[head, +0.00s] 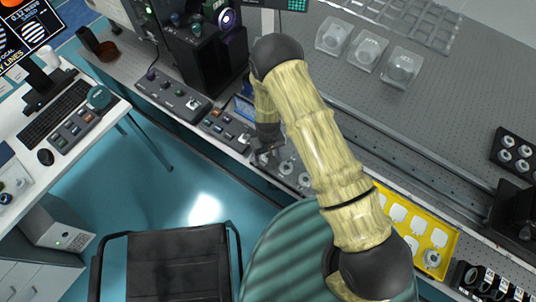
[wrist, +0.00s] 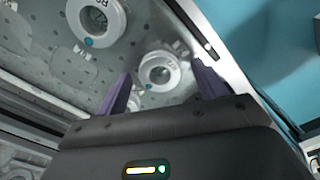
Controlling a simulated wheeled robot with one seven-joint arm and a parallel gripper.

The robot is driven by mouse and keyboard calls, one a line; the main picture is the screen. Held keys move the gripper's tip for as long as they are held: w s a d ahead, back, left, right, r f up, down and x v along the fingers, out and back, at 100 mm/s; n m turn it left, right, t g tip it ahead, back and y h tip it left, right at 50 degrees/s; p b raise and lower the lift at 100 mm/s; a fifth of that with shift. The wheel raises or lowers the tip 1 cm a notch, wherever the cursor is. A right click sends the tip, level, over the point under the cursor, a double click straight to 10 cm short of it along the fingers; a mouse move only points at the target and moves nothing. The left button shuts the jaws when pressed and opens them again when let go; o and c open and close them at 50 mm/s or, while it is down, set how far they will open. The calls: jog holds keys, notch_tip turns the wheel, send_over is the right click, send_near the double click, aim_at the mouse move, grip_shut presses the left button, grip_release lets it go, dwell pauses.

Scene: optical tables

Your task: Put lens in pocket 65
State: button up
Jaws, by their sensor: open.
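My gripper (head: 262,155) hangs over the front strip of the optical table, beside a grey plate with round lens mounts. In the wrist view my gripper (wrist: 162,72) is open, its two purple fingers on either side of a round white-rimmed lens mount (wrist: 157,73); I cannot tell the height gap. Nothing is held. A second lens mount (wrist: 97,20) lies beyond it at upper left, with a label too blurred to read. Round mounts (head: 287,168) also show beside the gripper in the head view. I cannot read a 65 on any pocket.
A yellow tray (head: 452,242) with white pockets and one round mount (head: 432,258) lies right of my arm. Control boxes (head: 172,95) stand left of the gripper. Clear boxes (head: 368,52) sit at the back. A chair (head: 165,265) stands in front.

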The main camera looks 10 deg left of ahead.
aim_at(268, 154)
dwell(0.3)
jog(key=c, duration=1.1)
jog(key=shift+c, duration=0.2)
notch_tip(268, 154, up, 10)
jog(key=b, duration=0.3)
